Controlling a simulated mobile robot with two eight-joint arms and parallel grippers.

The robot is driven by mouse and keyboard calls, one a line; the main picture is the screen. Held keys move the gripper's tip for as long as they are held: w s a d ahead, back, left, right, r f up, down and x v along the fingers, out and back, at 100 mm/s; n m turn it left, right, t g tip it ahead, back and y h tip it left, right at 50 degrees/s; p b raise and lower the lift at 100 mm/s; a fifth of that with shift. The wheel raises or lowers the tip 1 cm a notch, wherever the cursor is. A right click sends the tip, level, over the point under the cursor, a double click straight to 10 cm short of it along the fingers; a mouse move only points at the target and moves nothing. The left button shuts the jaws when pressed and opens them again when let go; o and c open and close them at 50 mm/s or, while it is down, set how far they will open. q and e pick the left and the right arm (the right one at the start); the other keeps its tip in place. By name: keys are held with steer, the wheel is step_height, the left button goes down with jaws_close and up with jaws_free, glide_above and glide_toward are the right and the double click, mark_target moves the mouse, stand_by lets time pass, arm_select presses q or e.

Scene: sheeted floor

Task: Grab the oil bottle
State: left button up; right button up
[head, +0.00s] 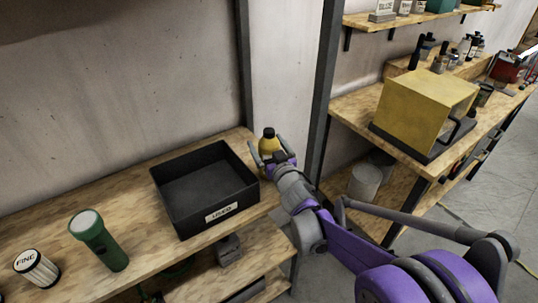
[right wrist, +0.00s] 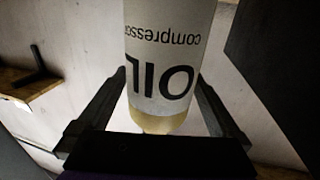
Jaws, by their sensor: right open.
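The oil bottle (head: 268,143) is yellow with a black cap and stands at the right end of the wooden bench, just right of the black tray. In the right wrist view its white label (right wrist: 168,60) reads "OIL compressor", upside down. My right gripper (head: 268,156) is at the bottle, with one finger on each side of it. In the right wrist view the jaws (right wrist: 155,100) are open, and gaps show between the fingers and the bottle. My left gripper is not in view.
The black tray (head: 167,198) stands close left of the bottle. A green flashlight (head: 98,241) and a white-labelled can (head: 37,268) are further left. A dark post (head: 322,100) rises right of the bottle. A yellow box (head: 408,108) sits on the right bench.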

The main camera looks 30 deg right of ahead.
steer(key=shift+w+d, duration=0.1)
steer(key=shift+w, duration=0.45)
steer(key=shift+c, duration=0.9)
jaws_close()
